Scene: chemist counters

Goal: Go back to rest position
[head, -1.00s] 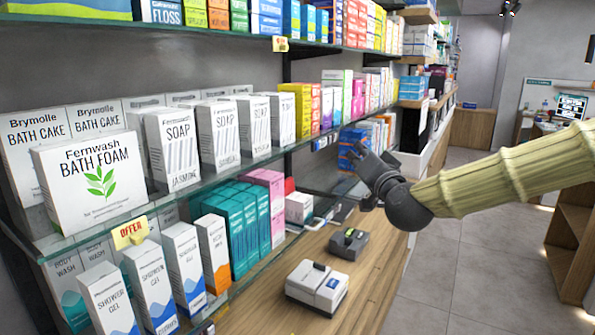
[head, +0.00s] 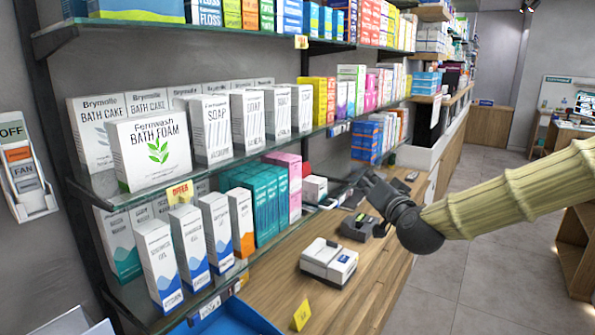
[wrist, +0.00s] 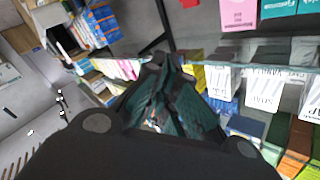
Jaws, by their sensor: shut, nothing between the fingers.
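My gripper (head: 358,185) is shut and empty at the end of my sleeved arm, which reaches in from the right in the head view. It hangs in the air in front of the lower glass shelf and above the wooden counter (head: 388,280). In the wrist view my gripper (wrist: 165,62) shows dark fingers closed together, with shelf boxes behind it. Nothing is held.
A white device (head: 328,262) and a dark card terminal (head: 357,227) sit on the counter below my gripper. Boxes such as Fernwash Bath Foam (head: 148,150) fill the glass shelves at left. A blue tray (head: 232,318) is at the bottom. The aisle floor (head: 478,230) is clear.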

